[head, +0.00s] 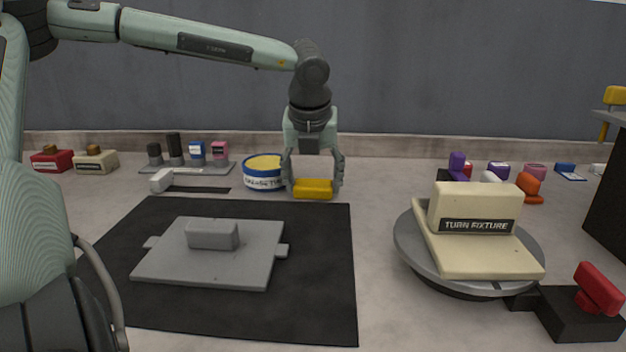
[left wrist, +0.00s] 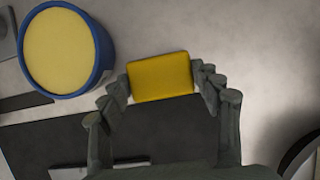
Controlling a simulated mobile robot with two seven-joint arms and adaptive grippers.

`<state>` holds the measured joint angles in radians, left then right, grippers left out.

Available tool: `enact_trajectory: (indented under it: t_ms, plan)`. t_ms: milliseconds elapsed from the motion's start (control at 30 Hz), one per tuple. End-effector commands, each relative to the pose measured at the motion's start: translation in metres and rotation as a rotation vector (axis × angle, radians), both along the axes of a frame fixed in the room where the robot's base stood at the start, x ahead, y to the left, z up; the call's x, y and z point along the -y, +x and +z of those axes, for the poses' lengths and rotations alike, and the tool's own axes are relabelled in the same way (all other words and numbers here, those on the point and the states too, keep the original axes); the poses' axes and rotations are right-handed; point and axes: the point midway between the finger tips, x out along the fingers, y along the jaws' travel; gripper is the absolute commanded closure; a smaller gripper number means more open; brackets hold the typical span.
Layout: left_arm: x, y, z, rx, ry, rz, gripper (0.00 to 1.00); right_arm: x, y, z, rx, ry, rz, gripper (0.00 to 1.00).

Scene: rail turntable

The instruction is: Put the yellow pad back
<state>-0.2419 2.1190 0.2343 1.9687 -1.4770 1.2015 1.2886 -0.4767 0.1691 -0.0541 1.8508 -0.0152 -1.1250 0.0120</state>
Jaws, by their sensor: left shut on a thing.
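The yellow pad (head: 313,189) is a small block with rounded edges, between the fingertips of my left gripper (head: 314,181). The left gripper points down and is shut on it; in the left wrist view the pad (left wrist: 160,77) sits between the two fingers (left wrist: 163,88). The pad is just right of a round blue tub (head: 264,182) with a yellow top, apart from it in the left wrist view (left wrist: 102,52). I cannot tell whether the pad touches the table. My right gripper is not in view.
A black mat (head: 316,270) bears a grey plate (head: 170,262) with a block. A round turntable (head: 408,248) bears a cream "TURN FIXTURE" (head: 478,228); a red-knobbed black block (head: 570,315) is beside it. Small coloured items line the back. Bare table lies between mat and turntable.

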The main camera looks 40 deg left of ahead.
Motion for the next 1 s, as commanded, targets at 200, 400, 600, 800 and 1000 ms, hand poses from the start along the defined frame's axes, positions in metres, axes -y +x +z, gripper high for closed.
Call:
enact_trajectory:
  t_ms: [200, 400, 600, 800, 1000]
  plan:
    - [0.000, 0.000, -0.002, 0.001, 0.001, 0.000, 0.59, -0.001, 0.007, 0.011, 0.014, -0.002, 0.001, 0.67]
    - [0.000, 0.000, -0.002, 0.000, 0.000, 0.000, 0.23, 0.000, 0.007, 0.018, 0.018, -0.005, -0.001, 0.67]
    - [0.000, 0.000, -0.002, 0.000, 0.000, 0.000, 0.16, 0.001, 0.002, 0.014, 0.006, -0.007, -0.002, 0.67]
    - [0.000, 0.000, -0.001, 0.000, 0.000, 0.000, 0.16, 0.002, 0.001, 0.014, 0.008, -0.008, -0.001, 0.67]
    - [0.003, -0.003, 0.014, 0.005, 0.000, -0.001, 0.16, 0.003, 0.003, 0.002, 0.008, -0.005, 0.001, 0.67]
